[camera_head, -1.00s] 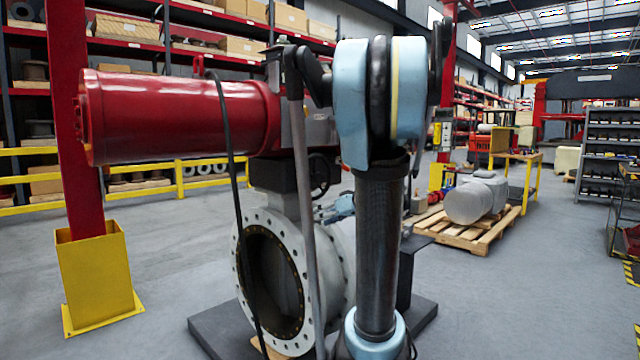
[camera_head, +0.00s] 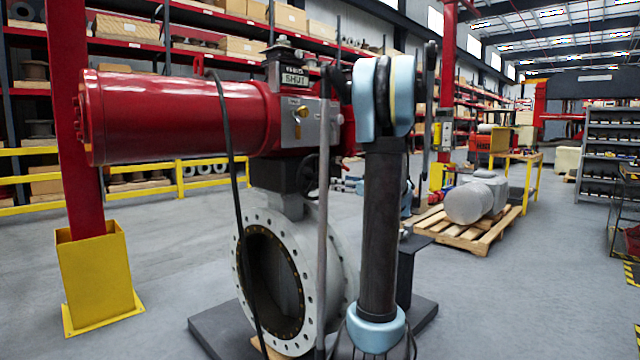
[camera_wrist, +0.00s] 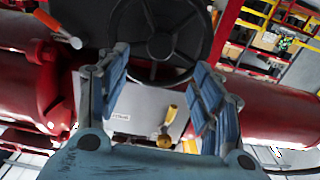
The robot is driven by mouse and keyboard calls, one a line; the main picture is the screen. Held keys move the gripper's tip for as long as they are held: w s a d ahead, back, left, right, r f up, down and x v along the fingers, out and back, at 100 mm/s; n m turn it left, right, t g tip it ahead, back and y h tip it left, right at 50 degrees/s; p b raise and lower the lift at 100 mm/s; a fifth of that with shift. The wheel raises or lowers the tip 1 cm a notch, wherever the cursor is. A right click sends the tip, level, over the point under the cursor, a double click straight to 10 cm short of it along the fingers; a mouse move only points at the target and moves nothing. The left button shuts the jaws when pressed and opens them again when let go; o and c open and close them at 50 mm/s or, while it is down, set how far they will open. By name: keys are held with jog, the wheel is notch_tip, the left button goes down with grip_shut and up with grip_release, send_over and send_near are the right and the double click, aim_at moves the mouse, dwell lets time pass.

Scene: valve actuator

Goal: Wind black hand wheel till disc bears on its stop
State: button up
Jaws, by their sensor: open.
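The black hand wheel (camera_wrist: 160,45) fills the top middle of the wrist view, its spokes and hub facing me. In the head view the wheel (camera_head: 307,174) is partly hidden by my arm and hoses, under the red actuator (camera_head: 180,112). My gripper (camera_wrist: 160,60) is open, its blue-padded fingers either side of the wheel's lower part in the picture; I cannot tell whether they touch it. The disc (camera_head: 272,282) sits inside the dark bore of the grey flanged valve (camera_head: 245,235); its angle and stop are unclear. An indicator (camera_head: 294,78) on top appears to read SHUT.
A yellow-handled lever (camera_wrist: 170,115) on the grey plate lies low between my fingers. An orange-handled lever (camera_wrist: 58,28) is at upper left. A red post with a yellow base (camera_head: 90,280) stands left.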

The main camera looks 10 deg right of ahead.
aim_at(321, 179)
jog(key=x, duration=1.3)
jog(key=shift+w+a, duration=0.15)
grip_shut()
